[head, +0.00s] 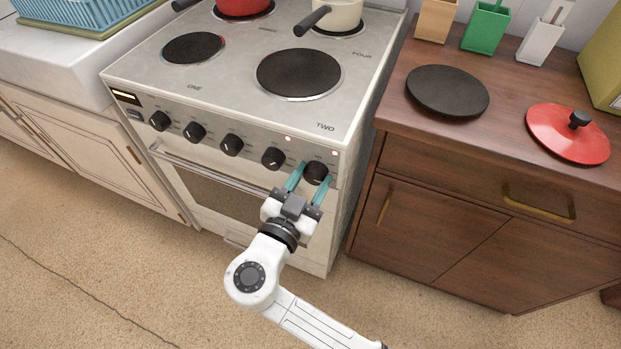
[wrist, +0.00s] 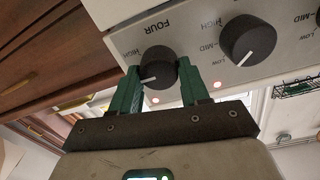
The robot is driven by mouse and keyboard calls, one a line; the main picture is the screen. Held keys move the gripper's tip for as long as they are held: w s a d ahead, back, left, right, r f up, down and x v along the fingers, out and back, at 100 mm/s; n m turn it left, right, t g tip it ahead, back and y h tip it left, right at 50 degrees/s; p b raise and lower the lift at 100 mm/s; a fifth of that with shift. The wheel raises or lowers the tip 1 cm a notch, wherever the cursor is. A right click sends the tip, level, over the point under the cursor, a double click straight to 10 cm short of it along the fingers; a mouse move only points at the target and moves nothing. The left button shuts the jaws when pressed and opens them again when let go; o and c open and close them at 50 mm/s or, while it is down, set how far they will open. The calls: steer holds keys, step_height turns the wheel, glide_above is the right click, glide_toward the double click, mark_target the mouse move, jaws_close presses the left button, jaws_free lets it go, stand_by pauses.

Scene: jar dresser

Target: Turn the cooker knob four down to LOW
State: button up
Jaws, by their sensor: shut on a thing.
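The cooker knob four (head: 317,171) is the dark round knob at the right end of the cooker's front panel. In the wrist view the knob (wrist: 158,66), under an upside-down "FOUR" label, has its white pointer line toward the left of the picture. A "HIGH" label is beside it on the left; its LOW mark cannot be made out. My gripper (head: 314,174) has its two teal fingers on either side of the knob, shut on it. In the wrist view the fingers (wrist: 160,74) also flank the knob and hide parts of its surroundings.
The neighbouring knob (head: 273,158) is close on the left; several more continue along the panel. The oven handle (head: 215,177) runs below. A wooden dresser (head: 440,200) stands close on the right, with a black disc (head: 447,91) and red lid (head: 567,131). Open floor lies in front.

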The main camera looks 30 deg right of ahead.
steer(key=shift+c, duration=1.3)
steer(key=shift+n, duration=0.4)
steer(key=n, duration=0.3)
steer(key=shift+n+b, duration=0.3)
steer(key=shift+a+n+p, duration=0.1)
steer(key=shift+n+p, duration=0.2)
steer(key=shift+n, duration=2)
steer(key=o, duration=1.1)
steer(key=shift+c, duration=0.2)
